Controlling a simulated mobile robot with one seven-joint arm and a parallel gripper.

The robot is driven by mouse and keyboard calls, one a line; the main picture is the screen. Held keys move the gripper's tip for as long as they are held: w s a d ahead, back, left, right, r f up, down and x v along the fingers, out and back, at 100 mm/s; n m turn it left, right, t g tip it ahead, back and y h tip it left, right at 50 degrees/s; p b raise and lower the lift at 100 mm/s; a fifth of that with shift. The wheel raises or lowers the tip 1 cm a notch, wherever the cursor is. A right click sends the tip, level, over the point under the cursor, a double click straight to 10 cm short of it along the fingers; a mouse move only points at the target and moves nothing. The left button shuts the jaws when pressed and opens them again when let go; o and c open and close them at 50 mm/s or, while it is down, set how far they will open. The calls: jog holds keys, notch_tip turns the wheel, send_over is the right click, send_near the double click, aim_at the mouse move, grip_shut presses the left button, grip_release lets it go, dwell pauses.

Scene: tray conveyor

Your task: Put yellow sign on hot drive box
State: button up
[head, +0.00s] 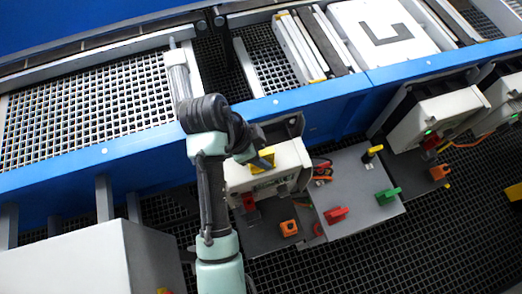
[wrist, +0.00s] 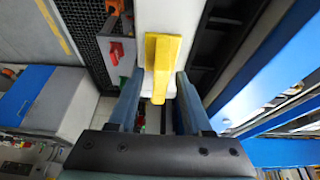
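The yellow sign (head: 262,161) is on the top of the near white drive box (head: 290,160), below the blue conveyor edge. In the wrist view the sign (wrist: 163,52) is a yellow T-like shape against the white box (wrist: 151,15). My gripper (wrist: 158,82) is open, with one finger on each side of the sign's narrow end and a visible gap on both sides. In the head view my gripper (head: 250,146) is over the box, its fingers partly hidden by my arm. I cannot tell which box is hot.
A grey plate (head: 350,170) with red (head: 336,215) and green (head: 388,196) handles and a yellow-black piece (head: 372,152) is right of the box. More white drive boxes (head: 440,112) stand further right. The blue conveyor rail (head: 330,95) runs close behind. A grey cabinet (head: 80,262) stands at lower left.

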jog(key=shift+a+r, duration=0.15)
jog(key=shift+r, duration=0.4)
jog(key=p+v, duration=0.5)
jog(key=v, duration=0.6)
jog(key=shift+r+p, duration=0.15)
jog(key=shift+p, duration=0.2)
